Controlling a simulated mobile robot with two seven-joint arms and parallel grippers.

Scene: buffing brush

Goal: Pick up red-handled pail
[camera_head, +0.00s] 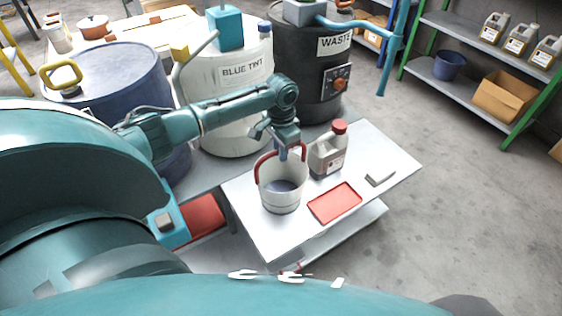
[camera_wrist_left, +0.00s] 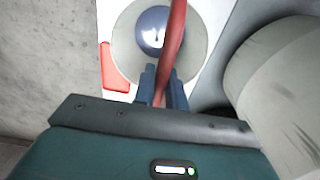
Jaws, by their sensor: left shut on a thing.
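The red-handled pail (camera_head: 281,194) is a whitish bucket with dark contents and a raised red handle, on or just above the white table (camera_head: 252,228); I cannot tell whether its base touches. My left gripper (camera_head: 287,153) is above the pail, shut on the red handle. In the left wrist view the handle (camera_wrist_left: 174,45) runs between the fingers of the left gripper (camera_wrist_left: 161,88), with the pail (camera_wrist_left: 122,42) beneath and blue-grey contents inside. My right gripper is not in view.
A jug with a red cap (camera_head: 328,152) stands close right of the pail. A red tray (camera_head: 335,203) and a small pale block (camera_head: 380,178) lie on the table. The blue tint drum (camera_head: 236,110) and waste drum (camera_head: 308,85) stand behind. Shelves (camera_head: 459,85) are at the right.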

